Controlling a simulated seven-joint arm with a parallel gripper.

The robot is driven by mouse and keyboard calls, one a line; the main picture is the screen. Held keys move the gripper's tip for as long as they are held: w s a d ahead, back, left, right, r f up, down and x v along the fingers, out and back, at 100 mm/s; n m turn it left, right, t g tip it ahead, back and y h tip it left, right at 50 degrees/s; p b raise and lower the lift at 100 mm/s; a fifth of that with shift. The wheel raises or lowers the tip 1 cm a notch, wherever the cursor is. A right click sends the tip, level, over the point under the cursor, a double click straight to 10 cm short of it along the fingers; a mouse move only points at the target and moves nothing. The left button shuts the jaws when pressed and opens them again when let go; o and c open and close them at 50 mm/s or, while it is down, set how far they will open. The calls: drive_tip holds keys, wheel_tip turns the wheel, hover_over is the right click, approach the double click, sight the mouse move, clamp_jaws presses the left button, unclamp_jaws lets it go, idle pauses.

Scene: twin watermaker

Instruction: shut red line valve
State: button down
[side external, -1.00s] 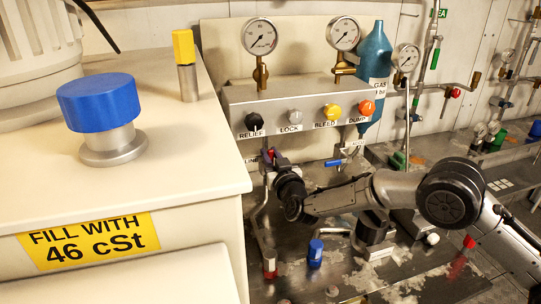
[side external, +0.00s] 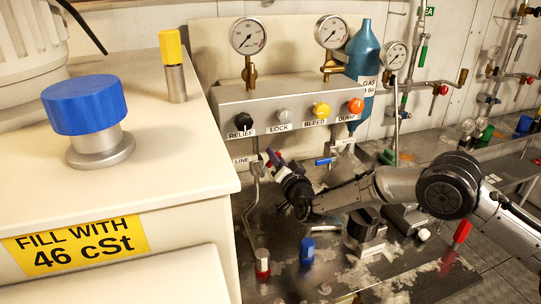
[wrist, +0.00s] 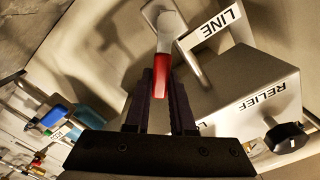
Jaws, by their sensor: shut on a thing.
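The red line valve's handle (wrist: 161,84) shows in the wrist view, red with a pale metal upper part, beside the white LINE tag (wrist: 220,22). My gripper (wrist: 160,88) has its two dark fingers close on either side of the red part. In the side view my gripper (side external: 280,168) is at the valve, below the panel's left end. A small red part of the handle (side external: 272,157) shows at the fingertips there. The LINE tag (side external: 243,160) is just left of it. The valve body is mostly hidden by my gripper.
The grey panel (side external: 300,101) with RELIEF, LOCK, BLEED and DUMP knobs stands just above my gripper. A blue-handled valve (side external: 326,161) is to its right. The cream cabinet (side external: 120,180) fills the left. Blue and red-capped fittings (side external: 307,250) stand below.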

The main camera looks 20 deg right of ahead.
drive_tip(key=shift+d+f+m, duration=0.35)
drive_tip(key=shift+f+m, duration=0.45)
drive_tip(key=shift+m, duration=0.75)
drive_tip(key=shift+d+f+m, duration=0.35)
drive_tip(key=shift+f+m, duration=0.45)
drive_tip(key=shift+m, duration=0.8)
drive_tip(key=shift+d+f+m, duration=0.35)
drive_tip(key=shift+f+m, duration=0.45)
drive_tip(key=shift+m, duration=0.75)
drive_tip(key=c, duration=0.8)
unclamp_jaws()
drive_tip(key=shift+o, duration=0.2)
drive_tip(key=shift+s, duration=0.1)
drive_tip(key=s, duration=1.3)
drive_tip(key=shift+s, duration=0.35)
drive_tip(key=shift+d, duration=0.1)
